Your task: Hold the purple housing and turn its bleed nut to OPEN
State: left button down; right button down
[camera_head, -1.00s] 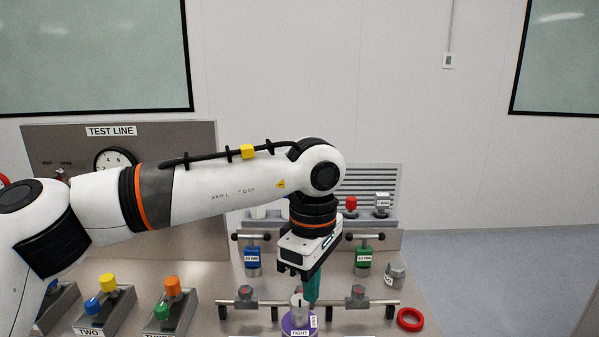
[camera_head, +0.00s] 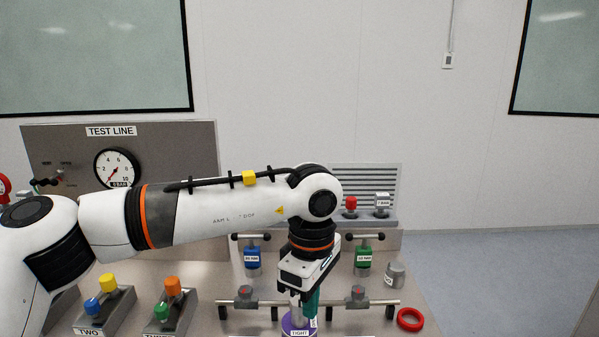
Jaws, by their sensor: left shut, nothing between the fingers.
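The purple housing (camera_head: 288,328) stands at the bottom edge of the head view, with a white TIGHT label (camera_head: 299,333) on its front. Its lower part is cut off by the picture edge. My left gripper (camera_head: 306,316) points down right above the housing, with teal fingers shut and nothing between them. The gripper covers most of the bleed nut (camera_head: 296,306), of which only a small grey part shows. I cannot tell whether the fingers touch it. My right gripper is not in view.
A horizontal pipe with grey valves (camera_head: 355,299) runs behind the housing. Blue (camera_head: 252,257) and green (camera_head: 363,259) fittings with T-handles stand farther back. A red ring (camera_head: 410,319) lies at right. Blocks with coloured knobs (camera_head: 172,308) stand at left. A gauge (camera_head: 117,169) hangs behind my arm.

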pick_arm(q)
jog(key=shift+w+a, duration=0.15)
jog(key=shift+w, duration=0.05)
jog(key=shift+w, duration=0.1)
dwell(0.4)
jog(key=shift+w+d, duration=0.55)
jog(key=shift+w, duration=0.3)
dwell(0.4)
notch_tip(320, 180, up, 6)
jog(key=shift+d, duration=0.45)
